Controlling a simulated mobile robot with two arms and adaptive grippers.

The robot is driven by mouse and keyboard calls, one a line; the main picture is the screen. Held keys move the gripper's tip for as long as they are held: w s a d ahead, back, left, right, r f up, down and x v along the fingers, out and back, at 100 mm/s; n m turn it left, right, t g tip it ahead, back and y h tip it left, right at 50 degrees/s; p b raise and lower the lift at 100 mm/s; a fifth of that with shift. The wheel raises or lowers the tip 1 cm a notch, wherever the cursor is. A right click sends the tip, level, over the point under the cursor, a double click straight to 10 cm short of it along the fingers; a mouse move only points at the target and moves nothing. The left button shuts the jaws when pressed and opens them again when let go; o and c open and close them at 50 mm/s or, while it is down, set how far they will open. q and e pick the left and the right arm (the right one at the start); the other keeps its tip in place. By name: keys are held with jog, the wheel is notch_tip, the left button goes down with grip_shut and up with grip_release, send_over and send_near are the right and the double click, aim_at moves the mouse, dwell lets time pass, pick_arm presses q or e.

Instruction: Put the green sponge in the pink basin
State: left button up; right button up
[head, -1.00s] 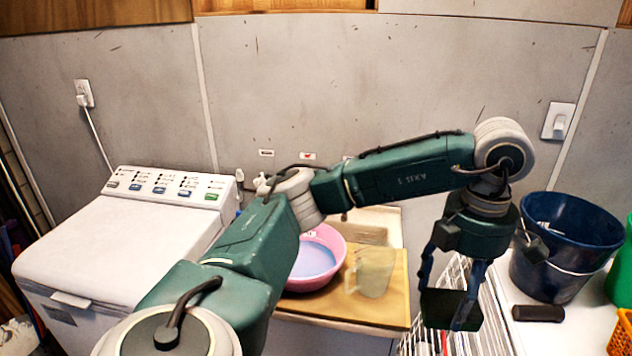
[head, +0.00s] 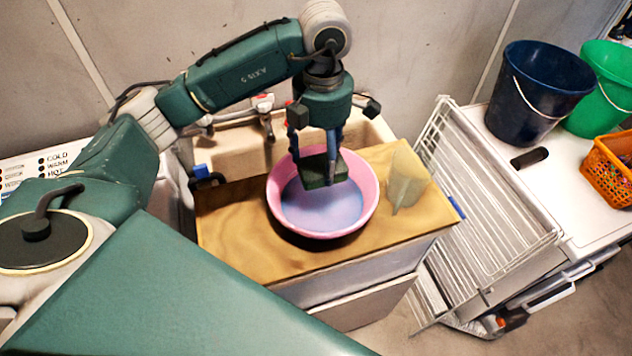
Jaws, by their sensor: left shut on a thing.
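The pink basin (head: 370,198) sits on a wooden board (head: 232,240) over the sink cabinet and holds bluish water. My left gripper (head: 319,160) points down over the basin, at its back half in the picture. It is shut on the dark green sponge (head: 325,174), which shows between and below its fingers. The sponge appears inside the rim's outline; whether it touches the water I cannot tell. My right gripper is not in view.
A white drying rack (head: 480,215) stands to the right. A blue bucket (head: 530,95), a green bucket (head: 605,95) and an orange basket (head: 606,175) are farther right.

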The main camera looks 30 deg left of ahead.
pick_arm(q)
notch_tip(320, 180, down, 7)
jog(key=shift+d+r+p, duration=0.1)
jog(key=shift+r+p, duration=0.1)
jog(key=shift+p, duration=0.65)
notch_tip(320, 180, down, 5)
jog(key=shift+p, duration=0.65)
jog(key=o, duration=1.2)
jog(key=shift+r, duration=0.15)
